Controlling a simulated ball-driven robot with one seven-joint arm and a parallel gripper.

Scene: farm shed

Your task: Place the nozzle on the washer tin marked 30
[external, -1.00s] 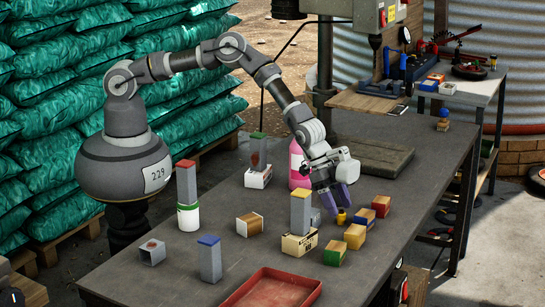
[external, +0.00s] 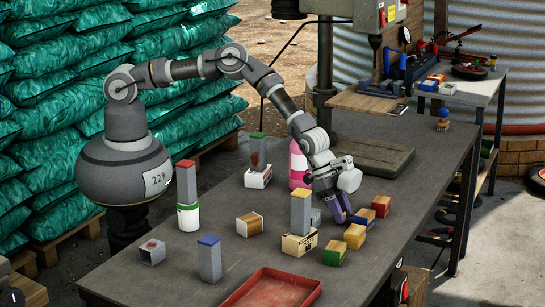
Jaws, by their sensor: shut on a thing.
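My gripper (external: 342,216) is low over the bench, right of the pink bottle, with its purple fingers shut on the small yellow nozzle (external: 348,213). The fingers hide much of the nozzle, and I cannot tell whether it touches the bench. I cannot read a 30 on any container. Small boxes stand close by: a blue-ended one (external: 367,217), a red and blue one (external: 380,206), a yellow one (external: 354,237) and a green-ended one (external: 335,253). A cream box (external: 299,245) with dark lettering carries a grey block with a yellow top (external: 300,211).
The pink bottle (external: 298,165) stands close behind my gripper. A red-topped block (external: 186,181) stands on a white tin (external: 188,218); a blue-topped block (external: 209,260) stands in front. A red tray (external: 270,287) lies at the front.

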